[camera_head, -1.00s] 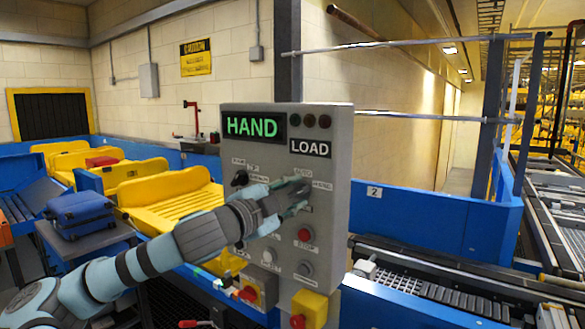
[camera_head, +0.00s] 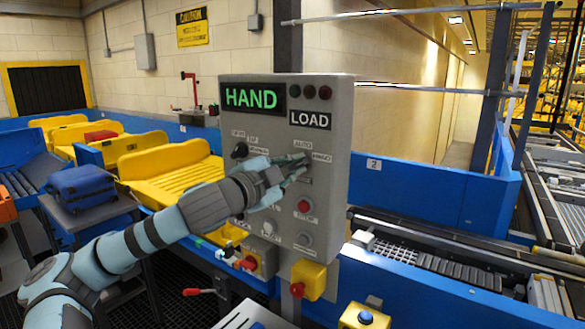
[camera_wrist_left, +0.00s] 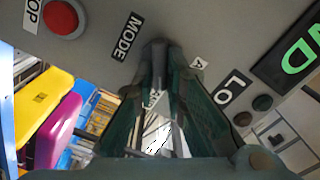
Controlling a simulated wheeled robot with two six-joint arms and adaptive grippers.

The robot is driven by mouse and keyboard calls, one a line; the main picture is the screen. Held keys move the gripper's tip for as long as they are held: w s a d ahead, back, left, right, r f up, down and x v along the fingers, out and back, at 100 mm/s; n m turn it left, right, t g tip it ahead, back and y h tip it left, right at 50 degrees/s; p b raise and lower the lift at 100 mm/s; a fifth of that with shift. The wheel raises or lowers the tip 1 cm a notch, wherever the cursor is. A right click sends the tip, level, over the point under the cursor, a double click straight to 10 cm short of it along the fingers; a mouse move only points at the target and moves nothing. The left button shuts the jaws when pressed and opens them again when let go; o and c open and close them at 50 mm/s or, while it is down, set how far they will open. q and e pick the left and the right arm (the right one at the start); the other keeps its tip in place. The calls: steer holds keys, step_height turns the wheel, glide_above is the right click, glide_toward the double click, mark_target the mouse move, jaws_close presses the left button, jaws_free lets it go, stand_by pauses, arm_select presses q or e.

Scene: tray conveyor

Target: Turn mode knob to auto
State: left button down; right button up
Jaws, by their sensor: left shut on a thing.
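The grey control panel (camera_head: 330,150) stands in the middle of the head view. Its green display (camera_head: 254,97) reads HAND, and a smaller sign beside it reads LOAD. My left gripper (camera_head: 295,170) is at the panel's upper right, just below the AUTO label (camera_head: 303,146) and left of the HAND label. It is shut on the mode knob. In the left wrist view the dark mode knob (camera_wrist_left: 157,52) shows between the fingertips, beside the MODE label (camera_wrist_left: 127,36). The fingers hide most of the knob, so its pointing direction cannot be told. My right gripper is not in view.
A red stop button (camera_head: 304,206) sits below the gripper on the panel. A black selector (camera_head: 239,150) is to its left. A yellow box (camera_head: 309,280) hangs under the panel. Yellow trays (camera_head: 170,180) and a blue suitcase (camera_head: 82,188) are left; a conveyor (camera_head: 450,260) runs right.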

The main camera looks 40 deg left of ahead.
arm_select(q)
steer(key=n+b, duration=0.1)
steer(key=n, duration=0.4)
steer(key=shift+a+n+b, duration=0.1)
steer(key=shift+n+b, duration=0.25)
steer(key=shift+n, duration=0.05)
steer(key=n+b, duration=0.1)
steer(key=n, duration=0.4)
steer(key=shift+a+n+b, duration=0.1)
steer(key=shift+n+b, duration=0.25)
steer(key=shift+n, duration=0.05)
steer(key=c, duration=1.7)
jaws_free()
steer(key=shift+o, duration=0.3)
steer(key=shift+r, duration=0.15)
